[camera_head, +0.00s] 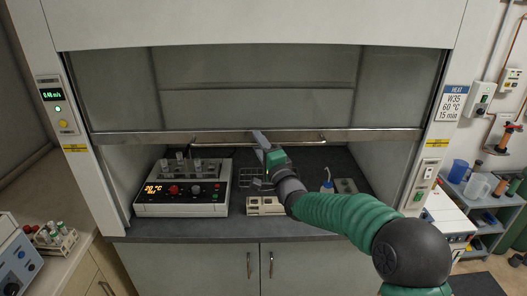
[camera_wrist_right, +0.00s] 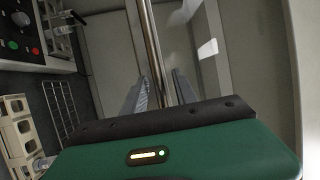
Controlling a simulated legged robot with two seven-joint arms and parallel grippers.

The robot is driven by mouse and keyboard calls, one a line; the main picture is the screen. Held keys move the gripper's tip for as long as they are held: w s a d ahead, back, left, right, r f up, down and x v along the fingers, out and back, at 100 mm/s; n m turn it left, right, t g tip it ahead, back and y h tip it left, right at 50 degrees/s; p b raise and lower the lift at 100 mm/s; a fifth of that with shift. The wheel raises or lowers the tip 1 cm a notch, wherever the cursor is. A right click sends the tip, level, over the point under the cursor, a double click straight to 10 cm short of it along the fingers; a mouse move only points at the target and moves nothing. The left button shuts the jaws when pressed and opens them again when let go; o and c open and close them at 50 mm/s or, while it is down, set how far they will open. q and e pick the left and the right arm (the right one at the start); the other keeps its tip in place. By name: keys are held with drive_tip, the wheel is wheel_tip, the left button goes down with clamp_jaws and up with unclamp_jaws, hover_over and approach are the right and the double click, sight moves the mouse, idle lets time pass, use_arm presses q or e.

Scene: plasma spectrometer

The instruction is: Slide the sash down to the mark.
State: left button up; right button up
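The glass sash (camera_head: 257,88) of the fume hood is part-way down, with a metal rail along its bottom. A thin handle bar (camera_head: 300,143) runs along that rail. Yellow labels, likely the mark, sit on the left post (camera_head: 75,148) and right post (camera_head: 437,143); the rail's ends are slightly above the left one. My right gripper (camera_head: 259,138) is at the handle near its middle. In the right wrist view the handle (camera_wrist_right: 154,50) passes between its fingers (camera_wrist_right: 161,90), with a gap seen beside one finger, so it looks open. My left gripper is out of view.
Inside the hood stand a heater block (camera_head: 182,196) with a lit display, a cream rack (camera_head: 265,206), a wire rack and a wash bottle (camera_head: 327,186). A tube rack (camera_head: 55,240) is on the left bench. Shelves with beakers (camera_head: 478,186) stand at right.

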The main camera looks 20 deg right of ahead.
drive_tip(key=b+v, duration=0.3)
drive_tip(key=v, duration=1.3)
drive_tip(key=shift+s+f+b, duration=0.2)
drive_tip(key=shift+s+b, duration=0.05)
drive_tip(key=shift+b, duration=0.05)
drive_tip(key=shift+d, duration=0.1)
drive_tip(key=s+a+f+n+g+h, duration=0.1)
drive_tip(key=s+f+n+g, duration=0.35)
drive_tip(key=f, duration=0.55)
drive_tip(key=s+a+f+n+g+h, duration=0.1)
drive_tip(key=s+f+n+g+h, duration=0.25)
drive_tip(key=f, duration=0.65)
drive_tip(key=s+a+f+n+g+y, duration=0.1)
drive_tip(key=s+f+n+g, duration=0.3)
drive_tip(key=s, duration=0.4)
drive_tip(key=s+a+f+n+g+y, duration=0.1)
drive_tip(key=s+f+n+g, duration=0.2)
drive_tip(key=s+f+g, duration=0.2)
drive_tip(key=s+f, duration=0.1)
drive_tip(key=s, duration=0.2)
drive_tip(key=shift+s+f+n, duration=0.2)
drive_tip(key=shift+s+n, duration=0.15)
drive_tip(key=shift+n, duration=0.05)
drive_tip(key=shift+a, duration=0.15)
